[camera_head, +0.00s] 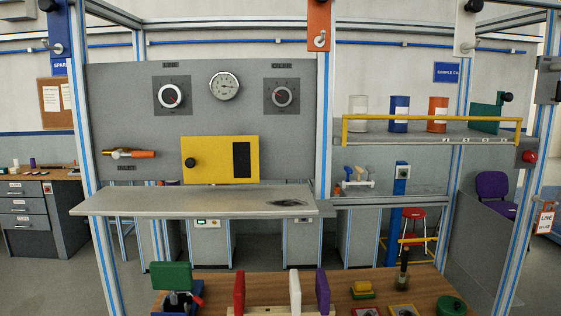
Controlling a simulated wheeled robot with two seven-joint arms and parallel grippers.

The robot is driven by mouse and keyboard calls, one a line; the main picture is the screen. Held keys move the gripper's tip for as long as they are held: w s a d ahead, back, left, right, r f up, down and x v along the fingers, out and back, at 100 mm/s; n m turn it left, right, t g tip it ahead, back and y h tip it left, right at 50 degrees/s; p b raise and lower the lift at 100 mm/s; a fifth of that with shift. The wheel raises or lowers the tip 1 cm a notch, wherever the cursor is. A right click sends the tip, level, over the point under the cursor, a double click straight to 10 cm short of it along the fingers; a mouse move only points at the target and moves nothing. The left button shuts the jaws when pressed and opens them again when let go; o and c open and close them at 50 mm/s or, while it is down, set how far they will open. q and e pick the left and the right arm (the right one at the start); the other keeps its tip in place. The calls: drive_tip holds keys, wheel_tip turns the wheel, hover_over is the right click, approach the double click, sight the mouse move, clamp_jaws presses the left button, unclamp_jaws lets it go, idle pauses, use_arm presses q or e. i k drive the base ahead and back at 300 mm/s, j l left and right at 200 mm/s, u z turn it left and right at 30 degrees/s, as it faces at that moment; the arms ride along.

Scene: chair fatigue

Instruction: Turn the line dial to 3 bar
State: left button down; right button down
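The line dial (171,96) is a dark round knob with a white ring and a red pointer mark, on a dark square plate with scale marks. It sits at the upper left of the grey panel (130,88), under a small label that appears to read LINE. The pointer seems to aim to the upper left; the scale numbers are too small to read. A round white pressure gauge (224,86) is to its right; its reading is not legible. A similar second dial (282,96) is further right. Neither of my grippers shows in this view.
Below the dials are an orange-handled valve (137,154) and a yellow box (205,172) with a black knob. A grey shelf (170,202) juts out beneath the panel. Metal posts (326,130) flank it. A wooden table (335,290) with several objects stands in front.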

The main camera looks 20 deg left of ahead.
sight(170, 96)
drive_tip(key=j+u, duration=0.15)
drive_tip(key=u, duration=0.95)
